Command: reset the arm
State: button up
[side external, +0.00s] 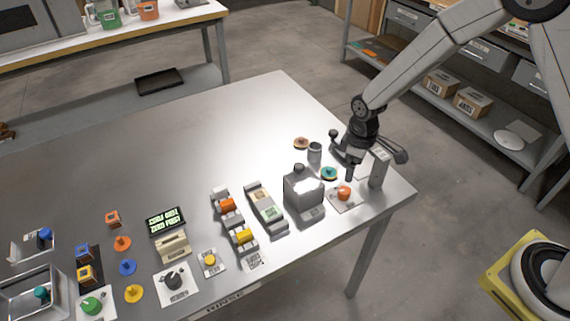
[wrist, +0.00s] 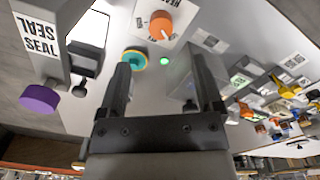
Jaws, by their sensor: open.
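My gripper (side external: 350,170) hangs over the right end of the metal table, close to a grey post (side external: 379,170) and an orange knob (side external: 344,193). In the wrist view my gripper (wrist: 163,70) has its two dark fingers spread wide apart, with nothing held between them. The orange knob on its white plate (wrist: 173,20) lies beyond the fingertips. A teal disc (wrist: 132,61) shows near the left fingertip; I cannot tell the gap between them.
A grey box device (side external: 303,190) stands left of my gripper, with a grey cup (side external: 315,152) behind. A post labelled SEAL (wrist: 38,42) and a purple knob (wrist: 40,98) are at left in the wrist view. Several coloured parts crowd the table's front left; the back left is clear.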

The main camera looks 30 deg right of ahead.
jog(key=s+d+r+m+t, duration=0.1)
jog(key=s+d+r+m, duration=0.1)
jog(key=s+r, duration=0.3)
jog(key=s+d+r+m+t, duration=0.1)
jog(key=s+r+m, duration=0.3)
jog(key=s, duration=0.5)
jog(key=shift+s+d+r, duration=0.25)
jog(key=shift+d+r, duration=0.4)
jog(key=shift+d, duration=0.1)
jog(key=shift+w, duration=0.1)
dwell(2.3)
jog(key=w+a+f+n, duration=0.1)
jog(key=w+f+n, duration=0.2)
jog(key=w+f, duration=0.1)
jog(key=w+a+f+n+g, duration=0.1)
jog(key=w+a+f+n, duration=0.1)
jog(key=w+f+n, duration=0.2)
jog(key=w+a+f+n+g, duration=0.1)
jog(key=w+a+f+n, duration=0.1)
jog(key=w, duration=0.5)
notch_tip(320, 180, down, 2)
jog(key=shift+w+f+n, duration=0.1)
jog(key=shift+w+n, duration=0.05)
jog(key=shift+n, duration=0.75)
jog(key=shift+f, duration=0.1)
